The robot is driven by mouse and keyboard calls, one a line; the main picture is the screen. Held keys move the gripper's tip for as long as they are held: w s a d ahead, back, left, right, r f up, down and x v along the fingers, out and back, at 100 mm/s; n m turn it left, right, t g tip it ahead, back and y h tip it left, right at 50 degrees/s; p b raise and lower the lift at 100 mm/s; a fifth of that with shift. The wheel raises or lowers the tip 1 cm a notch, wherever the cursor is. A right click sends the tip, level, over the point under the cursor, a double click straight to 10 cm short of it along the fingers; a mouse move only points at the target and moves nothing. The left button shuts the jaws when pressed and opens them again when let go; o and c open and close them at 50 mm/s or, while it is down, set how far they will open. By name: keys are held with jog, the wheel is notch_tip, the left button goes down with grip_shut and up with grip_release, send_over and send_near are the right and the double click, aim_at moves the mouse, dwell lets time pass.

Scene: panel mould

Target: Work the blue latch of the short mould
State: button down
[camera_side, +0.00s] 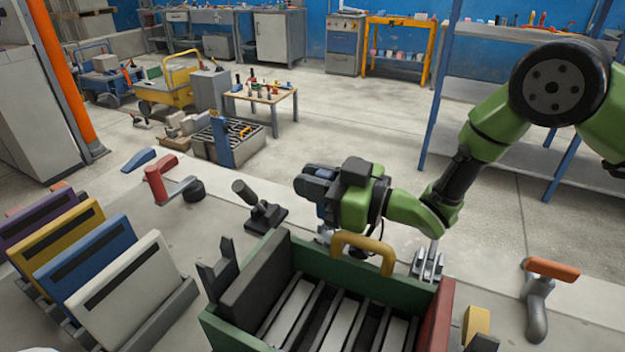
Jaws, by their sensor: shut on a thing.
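A green-walled mould (360,275) with pale slats inside stands at the bottom middle, with a dark end wall at left and a red end wall at right. My gripper (325,235) points down just behind its far wall, left of the yellow handle (362,244). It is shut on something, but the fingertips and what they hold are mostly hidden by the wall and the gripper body. I cannot make out a blue latch on this mould. A separate blue lever (138,160) lies on the bench at left.
A rack at left holds purple, yellow (68,236), blue (86,258) and white (122,290) panels. A red-handled clamp (160,185), a black clamp (260,208) and an orange-handled clamp (540,290) stand around the mould. Bench between the left clamps is fairly clear.

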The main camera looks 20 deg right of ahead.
jog(key=w+d+f+m, duration=0.4)
jog(key=w+d+m, duration=0.5)
jog(key=m, duration=0.5)
jog(key=shift+w+d+f, duration=0.2)
jog(key=shift+w+f, duration=0.05)
dwell(0.4)
jog(key=c, duration=1.1)
grip_release()
jog(key=shift+s+d, duration=0.1)
jog(key=shift+v, duration=3.6)
